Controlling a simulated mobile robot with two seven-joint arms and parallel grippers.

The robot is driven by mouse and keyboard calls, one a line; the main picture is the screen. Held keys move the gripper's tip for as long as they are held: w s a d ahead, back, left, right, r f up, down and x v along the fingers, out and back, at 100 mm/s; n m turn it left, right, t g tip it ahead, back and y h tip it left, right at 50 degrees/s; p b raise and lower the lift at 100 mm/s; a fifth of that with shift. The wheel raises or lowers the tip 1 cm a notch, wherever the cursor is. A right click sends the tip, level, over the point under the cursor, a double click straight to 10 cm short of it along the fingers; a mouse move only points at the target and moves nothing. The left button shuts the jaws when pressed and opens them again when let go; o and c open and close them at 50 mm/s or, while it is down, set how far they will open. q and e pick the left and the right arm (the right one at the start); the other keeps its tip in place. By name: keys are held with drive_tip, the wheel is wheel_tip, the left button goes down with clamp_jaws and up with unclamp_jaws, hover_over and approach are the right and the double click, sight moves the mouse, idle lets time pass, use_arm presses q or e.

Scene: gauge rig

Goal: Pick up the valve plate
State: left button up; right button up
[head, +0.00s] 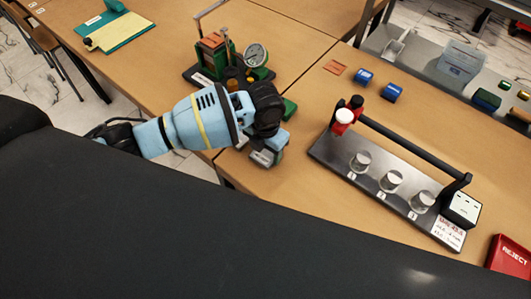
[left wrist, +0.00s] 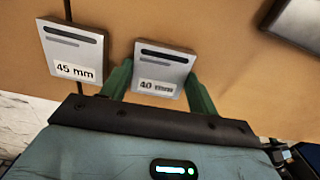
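Nothing in view is labelled as the valve plate, and I cannot tell which piece it is. In the left wrist view, a grey plate marked 40 mm (left wrist: 163,70) lies between the green fingers of my left gripper (left wrist: 160,80). The fingers are apart, close along its two sides; I cannot tell if they press on it. A second grey plate marked 45 mm (left wrist: 74,50) lies to the left, outside the fingers. In the head view my left gripper (head: 268,152) is low over the table, its fingertips mostly hidden. My right gripper is not in view.
A gauge rig (head: 205,79) with a dial (head: 255,55) stands behind my left arm. A dark tray (head: 325,152) with numbered metal cylinders and a black bar is to the right.

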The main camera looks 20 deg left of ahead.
sight(266, 156)
use_arm(q)
drive_tip(key=c, duration=0.3)
drive_tip(key=shift+r, duration=0.1)
drive_tip(key=shift+r, duration=0.55)
drive_tip(key=shift+s+d+r, duration=0.15)
drive_tip(key=shift+s+r, duration=0.1)
drive_tip(key=shift+r, duration=0.35)
drive_tip(key=shift+s+d+r, duration=0.1)
drive_tip(key=shift+s+r, duration=0.1)
drive_tip(key=shift+r, duration=0.4)
drive_tip(key=s+d, duration=0.2)
drive_tip(key=s, duration=0.2)
drive_tip(key=s+d+r, duration=0.1)
drive_tip(key=s+d, duration=0.1)
drive_tip(key=s, duration=0.3)
drive_tip(key=s+d, duration=0.2)
drive_tip(key=s, duration=0.2)
drive_tip(key=shift+s+d+r+p, duration=0.15)
drive_tip(key=shift+s+p, duration=0.15)
drive_tip(key=shift+p, duration=0.05)
drive_tip(key=shift+s, duration=0.1)
